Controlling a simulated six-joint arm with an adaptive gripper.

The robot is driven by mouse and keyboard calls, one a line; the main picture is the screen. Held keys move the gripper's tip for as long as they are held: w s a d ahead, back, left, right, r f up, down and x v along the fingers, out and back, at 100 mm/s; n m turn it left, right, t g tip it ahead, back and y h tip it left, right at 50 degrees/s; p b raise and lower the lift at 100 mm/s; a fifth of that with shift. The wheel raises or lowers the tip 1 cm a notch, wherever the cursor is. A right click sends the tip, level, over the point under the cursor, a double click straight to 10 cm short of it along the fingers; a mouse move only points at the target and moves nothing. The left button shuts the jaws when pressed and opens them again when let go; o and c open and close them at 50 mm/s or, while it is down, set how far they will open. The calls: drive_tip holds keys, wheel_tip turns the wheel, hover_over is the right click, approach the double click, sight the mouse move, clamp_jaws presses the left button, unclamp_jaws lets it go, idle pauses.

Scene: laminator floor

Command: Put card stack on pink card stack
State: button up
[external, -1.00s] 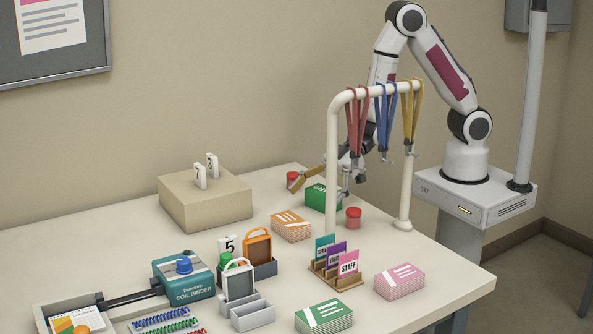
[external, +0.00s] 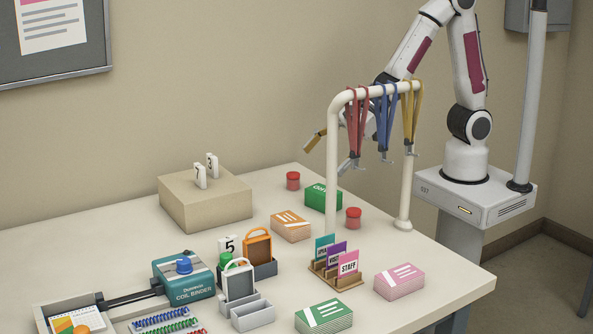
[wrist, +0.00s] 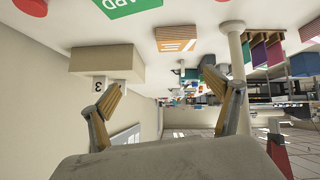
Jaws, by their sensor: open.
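The pink card stack (external: 399,281) lies near the table's right front edge. An orange card stack (external: 290,226) lies mid-table and also shows in the upside-down wrist view (wrist: 177,40). A green card stack with white marks (external: 324,317) lies at the front. My gripper (external: 333,152) is open and empty, raised above the back of the table, partly behind the lanyard rack. In the wrist view its two fingers (wrist: 163,88) are spread apart with nothing between them.
The white lanyard rack (external: 334,160) carries red, blue and yellow lanyards. A green box (external: 322,198) and two red-lidded jars (external: 293,181) (external: 353,218) stand nearby. A badge holder (external: 335,276) stands left of the pink stack. A beige block (external: 205,207) is at the back left.

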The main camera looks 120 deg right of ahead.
drive_tip(key=s+a+r+g, duration=0.1)
drive_tip(key=s+a+r, duration=0.1)
drive_tip(key=s, duration=0.7)
drive_tip(key=s+a+r+m+g, duration=0.1)
drive_tip(key=s+a+r+g, duration=0.1)
drive_tip(key=s, duration=0.7)
drive_tip(key=s+a+r+g, duration=0.1)
drive_tip(key=s+a+r, duration=0.3)
drive_tip(key=s, duration=0.5)
wheel_tip(320, 180, up, 2)
drive_tip(key=shift+a+m+y, duration=0.2)
drive_tip(key=shift+m+y, duration=0.1)
